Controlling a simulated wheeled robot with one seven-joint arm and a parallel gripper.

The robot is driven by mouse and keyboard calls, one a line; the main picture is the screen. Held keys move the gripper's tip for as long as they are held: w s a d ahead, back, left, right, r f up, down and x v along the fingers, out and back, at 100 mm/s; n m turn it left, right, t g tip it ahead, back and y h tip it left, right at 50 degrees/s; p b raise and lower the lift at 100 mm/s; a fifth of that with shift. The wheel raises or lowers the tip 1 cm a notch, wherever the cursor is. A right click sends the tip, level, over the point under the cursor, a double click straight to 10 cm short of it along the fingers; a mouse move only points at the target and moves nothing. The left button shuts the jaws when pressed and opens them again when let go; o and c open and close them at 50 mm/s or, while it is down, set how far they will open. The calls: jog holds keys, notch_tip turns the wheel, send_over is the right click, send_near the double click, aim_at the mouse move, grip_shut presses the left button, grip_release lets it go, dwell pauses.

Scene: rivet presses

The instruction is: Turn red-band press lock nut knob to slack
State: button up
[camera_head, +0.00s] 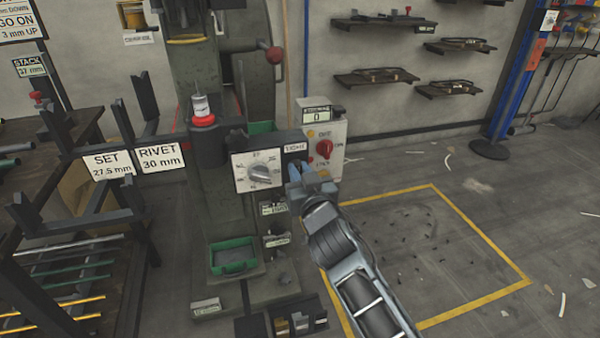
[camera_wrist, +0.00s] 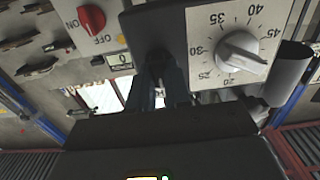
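The red-band press (camera_head: 203,120) stands left of centre in the head view. A dark box on its front carries a white dial plate with a grey dial knob (camera_head: 262,172), which also shows in the wrist view (camera_wrist: 240,52). A small label reading "TIGHT" (camera_head: 295,148) is at the box's right end. My gripper (camera_head: 300,180) is just below that label. In the wrist view its two blue-grey fingers (camera_wrist: 159,88) reach up to a dark knob (camera_wrist: 158,57), apparently the lock nut knob. Contact and grip on it are too dark to tell. In the head view my gripper hides this knob.
A switch box with a red knob (camera_head: 324,149) stands close right of the gripper. A green tray (camera_head: 233,256) sits low on the press. A bar with SET and RIVET signs (camera_head: 160,157) extends left. Yellow-outlined floor (camera_head: 430,250) at right is largely clear.

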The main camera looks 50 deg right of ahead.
grip_shut()
jog(key=shift+n, duration=0.3)
jog(key=shift+w+a+f+n+p, duration=0.1)
jog(key=shift+n+p, duration=0.8)
jog(key=shift+n, duration=3)
jog(key=shift+a+f+n+p, duration=0.1)
jog(key=shift+n+p, duration=0.8)
jog(key=shift+n, duration=3)
jog(key=o, duration=0.5)
grip_release()
